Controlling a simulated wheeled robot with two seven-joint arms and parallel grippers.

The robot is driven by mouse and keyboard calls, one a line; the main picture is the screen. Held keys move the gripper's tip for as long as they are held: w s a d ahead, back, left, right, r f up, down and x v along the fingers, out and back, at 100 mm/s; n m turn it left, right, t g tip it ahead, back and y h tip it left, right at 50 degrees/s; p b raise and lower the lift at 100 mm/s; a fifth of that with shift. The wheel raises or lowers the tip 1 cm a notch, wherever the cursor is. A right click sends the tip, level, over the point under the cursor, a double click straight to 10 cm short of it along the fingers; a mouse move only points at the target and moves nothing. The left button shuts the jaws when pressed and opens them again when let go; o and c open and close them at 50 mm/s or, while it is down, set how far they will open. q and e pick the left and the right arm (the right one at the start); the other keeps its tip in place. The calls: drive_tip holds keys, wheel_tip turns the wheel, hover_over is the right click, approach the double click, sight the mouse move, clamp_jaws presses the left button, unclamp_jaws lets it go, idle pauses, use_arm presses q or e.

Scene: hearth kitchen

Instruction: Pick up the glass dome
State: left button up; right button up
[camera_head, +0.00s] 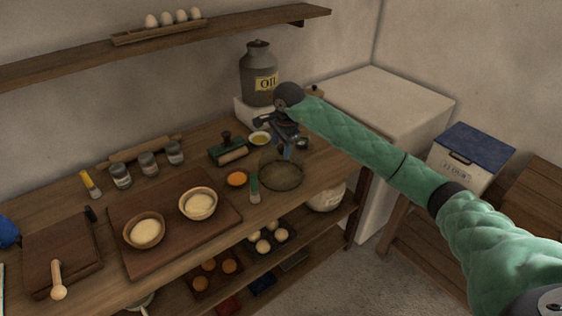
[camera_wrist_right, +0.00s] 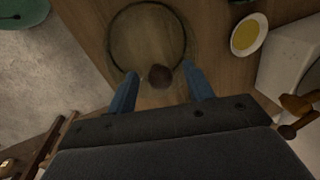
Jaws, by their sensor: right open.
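The glass dome (camera_head: 281,176) is a clear, round cover on the wooden counter, near its right end. In the right wrist view its round rim (camera_wrist_right: 112,42) shows as a thin dark ring, with a dark brown knob (camera_wrist_right: 159,76) below it in the picture. My right gripper (camera_head: 288,150) is open and points down at the dome. In the right wrist view the knob shows in the gap between the two blue fingers of my right gripper (camera_wrist_right: 159,74), touching neither. I cannot tell how far the fingertips are above or around the knob. My left gripper is not in view.
A large oil can (camera_head: 259,74) stands behind. Two dough bowls sit on a board (camera_head: 172,241).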

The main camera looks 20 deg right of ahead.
clamp_jaws()
drive_tip(key=shift+r, duration=0.15)
idle(0.4)
